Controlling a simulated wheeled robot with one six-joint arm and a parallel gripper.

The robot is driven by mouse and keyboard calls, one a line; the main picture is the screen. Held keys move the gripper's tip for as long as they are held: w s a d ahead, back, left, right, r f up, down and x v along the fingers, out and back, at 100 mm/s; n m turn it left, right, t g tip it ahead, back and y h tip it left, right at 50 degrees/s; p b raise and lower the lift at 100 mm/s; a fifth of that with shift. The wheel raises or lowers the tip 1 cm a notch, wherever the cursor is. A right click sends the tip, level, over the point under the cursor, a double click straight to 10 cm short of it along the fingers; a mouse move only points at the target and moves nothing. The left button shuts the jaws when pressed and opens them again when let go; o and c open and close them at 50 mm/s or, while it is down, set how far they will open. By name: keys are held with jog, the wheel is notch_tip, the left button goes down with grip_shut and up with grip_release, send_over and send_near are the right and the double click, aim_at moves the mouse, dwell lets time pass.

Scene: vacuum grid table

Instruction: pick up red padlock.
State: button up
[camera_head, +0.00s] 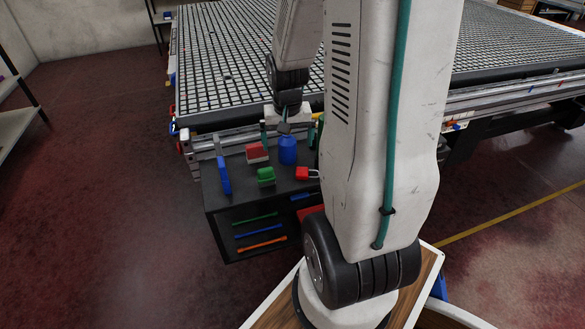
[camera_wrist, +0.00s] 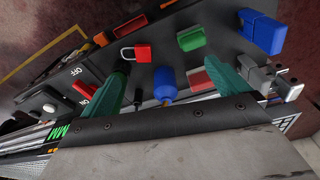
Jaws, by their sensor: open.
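The red padlock (camera_head: 303,174) lies on the dark top of a small cabinet (camera_head: 232,222), with its shackle pointing right in the head view. In the wrist view the padlock (camera_wrist: 143,53) lies beyond the fingertips, nearer the left finger, its pale shackle to the left. My gripper (camera_head: 287,131) is open above the back of the cabinet top, behind the padlock. Its two teal fingers (camera_wrist: 164,68) are spread wide and nothing is held between them. The arm hides part of the cabinet's right side in the head view.
A blue bottle-like object (camera_head: 288,150) stands behind the padlock. A green block (camera_head: 266,176) is left of the padlock, with a red block (camera_head: 257,153) behind it. The grid table (camera_head: 220,116) rises behind the cabinet.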

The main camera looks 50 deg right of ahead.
aim_at(308, 171)
jog(key=d+f, duration=0.2)
jog(key=f, duration=0.1)
jog(key=s+d+f+m, duration=0.1)
jog(key=d+f, duration=0.1)
jog(key=d, duration=0.1)
jog(key=s+d+f+m, duration=0.1)
jog(key=d+f, duration=0.1)
jog(key=f, duration=0.1)
jog(key=shift+s+d+f, duration=0.1)
jog(key=shift+d+f, duration=0.05)
jog(key=shift+f, duration=0.15)
jog(key=shift+d+f, duration=0.15)
jog(key=shift+f, duration=0.2)
jog(key=f, duration=0.5)
jog(key=w+d+f, duration=0.1)
jog(key=f, duration=0.1)
jog(key=shift+f, duration=0.15)
jog(key=c, duration=1.3)
jog(key=shift+o, duration=0.2)
